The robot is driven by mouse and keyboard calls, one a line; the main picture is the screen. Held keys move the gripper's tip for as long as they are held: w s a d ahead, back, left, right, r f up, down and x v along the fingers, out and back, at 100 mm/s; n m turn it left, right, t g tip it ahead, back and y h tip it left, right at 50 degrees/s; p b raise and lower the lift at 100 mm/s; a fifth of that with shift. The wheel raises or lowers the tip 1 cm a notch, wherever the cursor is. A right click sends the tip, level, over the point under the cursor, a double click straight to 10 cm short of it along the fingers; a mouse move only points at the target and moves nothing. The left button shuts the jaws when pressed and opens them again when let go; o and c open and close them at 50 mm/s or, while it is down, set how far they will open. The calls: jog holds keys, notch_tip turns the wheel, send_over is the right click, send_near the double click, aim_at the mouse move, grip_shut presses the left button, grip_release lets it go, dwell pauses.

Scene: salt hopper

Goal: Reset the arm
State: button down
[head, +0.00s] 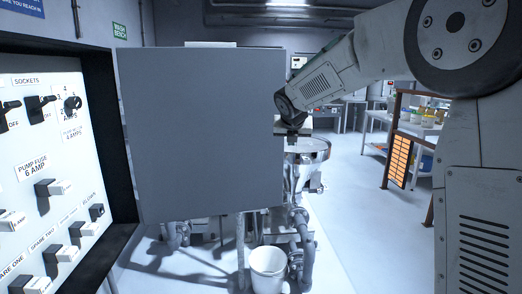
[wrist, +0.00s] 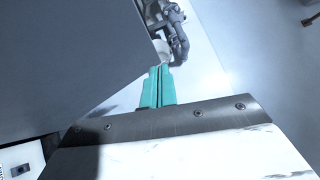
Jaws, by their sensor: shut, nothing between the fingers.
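My arm (head: 370,55) reaches in from the right of the head view, and its wrist end is beside the right edge of a large grey panel door (head: 200,135). My gripper shows in the wrist view (wrist: 158,72) as two teal fingers, shut together with nothing between them. In the head view the fingers cannot be made out. The grey door also fills the left of the wrist view (wrist: 60,60), close to the fingers; I cannot tell whether they touch.
A white switch panel (head: 45,170) with sockets and fuses stands at the left. Behind the door are a steel hopper (head: 308,152), pipes and a white bucket (head: 268,266) on the floor. Floor (head: 365,230) between is clear.

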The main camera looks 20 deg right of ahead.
jog(key=s+a+f+m+g+y, duration=0.1)
jog(key=s+a+f+m+g, duration=0.1)
jog(key=s+m, duration=0.8)
jog(key=s+a+f+m+g+y, duration=0.1)
jog(key=s+f+m, duration=0.3)
jog(key=s+m, duration=0.7)
jog(key=s+a+f+m+g+y, duration=0.1)
jog(key=s+a+f+m+g, duration=0.2)
jog(key=s+m, duration=0.7)
jog(key=s+a, duration=0.1)
jog(key=s, duration=1.6)
jog(key=shift+g+y, duration=0.3)
jog(key=shift+g, duration=0.1)
